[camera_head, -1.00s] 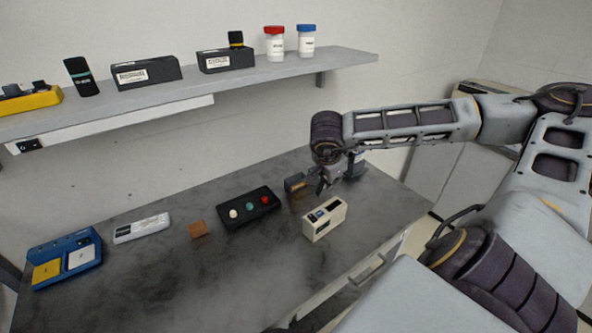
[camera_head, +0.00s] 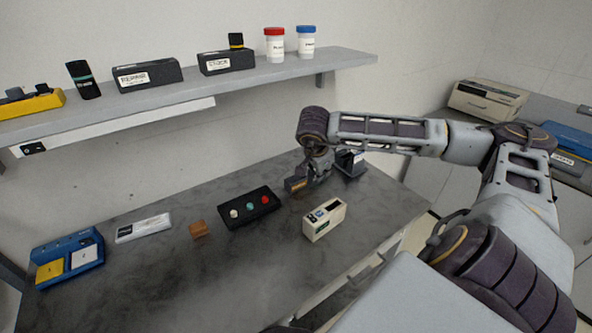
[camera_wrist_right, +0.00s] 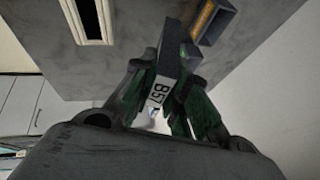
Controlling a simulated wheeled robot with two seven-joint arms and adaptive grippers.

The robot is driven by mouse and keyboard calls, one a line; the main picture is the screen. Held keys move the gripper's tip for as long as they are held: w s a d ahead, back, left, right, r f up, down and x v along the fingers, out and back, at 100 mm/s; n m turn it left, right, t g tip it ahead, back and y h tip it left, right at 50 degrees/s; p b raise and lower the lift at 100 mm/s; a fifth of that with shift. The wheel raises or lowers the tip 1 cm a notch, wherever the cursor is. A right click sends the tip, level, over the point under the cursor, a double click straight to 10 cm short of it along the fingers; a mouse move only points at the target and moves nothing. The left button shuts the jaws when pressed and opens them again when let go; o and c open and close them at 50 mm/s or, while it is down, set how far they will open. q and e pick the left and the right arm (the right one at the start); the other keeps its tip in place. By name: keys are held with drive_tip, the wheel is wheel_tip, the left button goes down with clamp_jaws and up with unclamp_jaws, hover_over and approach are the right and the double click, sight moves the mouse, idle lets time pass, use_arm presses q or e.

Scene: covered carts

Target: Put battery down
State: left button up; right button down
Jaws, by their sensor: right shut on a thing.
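My right gripper (camera_head: 316,175) is low over the back right of the dark table. In the right wrist view my right gripper (camera_wrist_right: 160,98) is shut on a dark grey battery (camera_wrist_right: 172,55) with a white label reading 857. The battery is hard to make out in the head view. A small dark box with an orange-brown face (camera_head: 297,184) lies just left of the gripper; the box also shows in the wrist view (camera_wrist_right: 212,20), beyond the battery. I cannot tell whether the battery touches the table. My left gripper is not in view.
A beige slotted box (camera_head: 324,220) stands in front of the gripper. A black three-button panel (camera_head: 250,208), brown block (camera_head: 198,229), white device (camera_head: 143,228) and blue tray (camera_head: 68,258) stand leftward. A black object (camera_head: 350,164) stands right. The front table is clear.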

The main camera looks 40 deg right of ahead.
drive_tip(key=shift+w, duration=0.9)
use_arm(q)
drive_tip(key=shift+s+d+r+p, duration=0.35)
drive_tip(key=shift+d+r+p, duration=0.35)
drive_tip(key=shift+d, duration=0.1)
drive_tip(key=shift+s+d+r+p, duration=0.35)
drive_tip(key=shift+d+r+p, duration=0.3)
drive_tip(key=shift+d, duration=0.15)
use_arm(e)
drive_tip(key=w+d+f, duration=0.1)
drive_tip(key=w+f, duration=0.3)
drive_tip(key=w, duration=0.4)
drive_tip(key=shift+w+f, duration=0.15)
drive_tip(key=shift+f, duration=0.1)
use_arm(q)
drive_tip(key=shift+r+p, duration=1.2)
use_arm(e)
drive_tip(key=shift+w+d+f+n+g, duration=0.1)
drive_tip(key=shift+w+f+n+g, duration=0.1)
drive_tip(key=shift+w+g, duration=0.5)
drive_tip(key=shift+w+d+f+n+g, duration=0.1)
drive_tip(key=shift+w+f+g, duration=0.1)
drive_tip(key=shift+w+g, duration=0.5)
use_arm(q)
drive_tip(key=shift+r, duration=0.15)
use_arm(e)
drive_tip(key=shift+g, duration=0.3)
